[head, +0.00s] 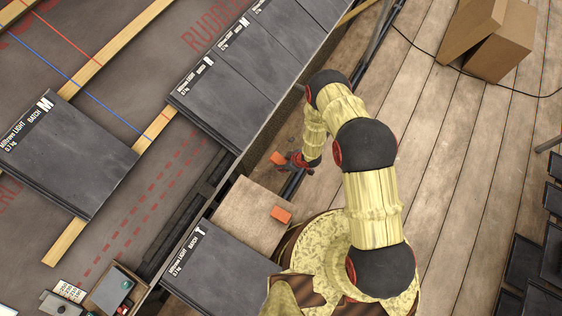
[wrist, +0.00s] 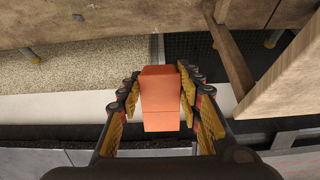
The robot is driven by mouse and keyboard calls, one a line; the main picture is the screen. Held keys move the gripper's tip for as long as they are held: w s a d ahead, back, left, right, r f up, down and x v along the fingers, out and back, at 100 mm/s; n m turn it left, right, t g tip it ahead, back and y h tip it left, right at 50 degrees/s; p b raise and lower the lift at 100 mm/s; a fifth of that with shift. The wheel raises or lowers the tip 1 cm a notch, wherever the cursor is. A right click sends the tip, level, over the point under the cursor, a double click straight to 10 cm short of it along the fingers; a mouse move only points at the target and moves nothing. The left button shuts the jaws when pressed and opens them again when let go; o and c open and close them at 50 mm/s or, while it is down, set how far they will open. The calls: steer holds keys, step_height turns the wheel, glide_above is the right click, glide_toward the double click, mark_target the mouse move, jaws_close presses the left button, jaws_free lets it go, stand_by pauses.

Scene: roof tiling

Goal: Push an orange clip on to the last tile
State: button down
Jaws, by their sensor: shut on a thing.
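An orange clip (wrist: 160,98) is between the two fingers of my gripper (wrist: 160,112) in the wrist view. My gripper is shut on it. In the head view my gripper (head: 287,160) holds the clip (head: 277,158) past the roof's lower edge, apart from the tiles. A row of dark tiles runs along that edge; its nearest tile (head: 225,105) lies up and left of my gripper. A second orange clip (head: 281,214) lies on a wooden board (head: 242,208).
A dark tile marked T (head: 220,268) lies beside the board. Another tile marked M (head: 70,155) lies on the battens (head: 66,240). Cardboard boxes (head: 487,38) and a cable are on the plank floor (head: 440,150). Dark tiles (head: 528,262) are stacked at right.

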steer(key=shift+w+a+r+y, duration=0.25)
steer(key=shift+w+a+y, duration=0.05)
steer(key=shift+a, duration=0.25)
steer(key=w+a+b, duration=0.2)
steer(key=w+a, duration=0.3)
steer(key=a, duration=0.3)
steer(key=shift+a+f+b, duration=0.25)
steer(key=shift+f+b, duration=0.1)
steer(key=shift+f, duration=0.1)
steer(key=shift+d+b, duration=0.1)
steer(key=shift+b, duration=0.25)
stand_by(1.3)
steer(key=shift+w+a+r, duration=0.35)
steer(key=shift+a+r, duration=0.05)
steer(key=shift+a, duration=0.2)
steer(key=shift+w+a+r, duration=0.4)
steer(key=shift+a+r, duration=0.05)
steer(key=shift+a, duration=0.15)
steer(key=shift+w+a+r, duration=0.35)
steer(key=shift+a+r, duration=0.05)
steer(key=shift+a, duration=0.2)
stand_by(2.4)
steer(key=c, duration=1.5)
jaws_free()
